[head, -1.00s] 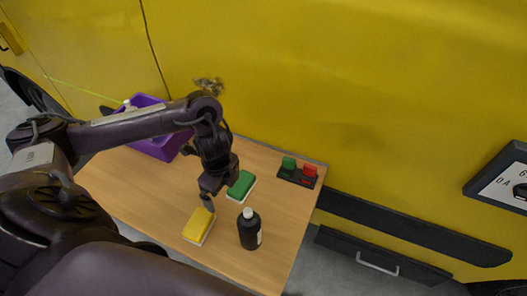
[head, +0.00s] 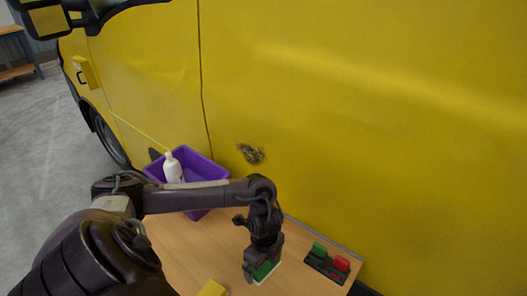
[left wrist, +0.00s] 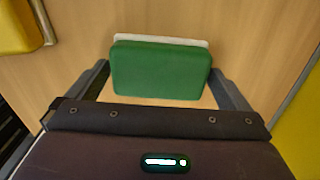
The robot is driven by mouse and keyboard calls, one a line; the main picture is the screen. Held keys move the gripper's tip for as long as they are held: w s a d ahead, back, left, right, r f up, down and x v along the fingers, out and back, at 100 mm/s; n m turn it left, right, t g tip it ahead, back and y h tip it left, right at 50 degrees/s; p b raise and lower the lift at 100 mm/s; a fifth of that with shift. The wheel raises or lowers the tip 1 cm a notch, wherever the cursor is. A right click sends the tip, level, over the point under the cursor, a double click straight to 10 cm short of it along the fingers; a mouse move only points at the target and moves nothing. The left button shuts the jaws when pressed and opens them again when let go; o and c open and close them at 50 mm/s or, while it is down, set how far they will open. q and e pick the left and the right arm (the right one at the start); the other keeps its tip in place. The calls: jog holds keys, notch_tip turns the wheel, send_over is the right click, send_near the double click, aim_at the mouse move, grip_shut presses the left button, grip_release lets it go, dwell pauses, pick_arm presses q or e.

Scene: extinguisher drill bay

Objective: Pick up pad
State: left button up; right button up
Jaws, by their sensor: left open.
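A green pad (head: 267,270) with a white underside lies on the wooden table, partly hidden by my left gripper (head: 261,273) in the head view. The gripper is open; I cannot tell how high the fingertips are above the table. A yellow pad (head: 212,288) lies to the left, cut off by the lower picture edge; it also shows in the left wrist view (left wrist: 20,28). My right gripper is not in view.
A purple bin (head: 205,165) with a white bottle (head: 173,167) stands at the table's back left. A dark tray (head: 325,266) with a green block (head: 319,249) and a red block (head: 341,263) sits to the right. The yellow vehicle (head: 400,150) stands close behind the table (head: 195,250).

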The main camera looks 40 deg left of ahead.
pick_arm(q)
jog(key=shift+f, duration=0.3)
jog(key=shift+c, duration=0.6)
jog(key=c, duration=0.6)
jog(key=shift+r, duration=0.1)
notch_tip(320, 180, up, 7)
jog(key=shift+w+a+r+p, duration=0.1)
jog(key=shift+w+r+p, duration=0.1)
jog(key=shift+p, duration=0.7)
notch_tip(320, 180, up, 12)
jog(key=p, duration=0.6)
jog(key=shift+s+r+p, duration=0.25)
jog(key=shift+p, duration=0.1)
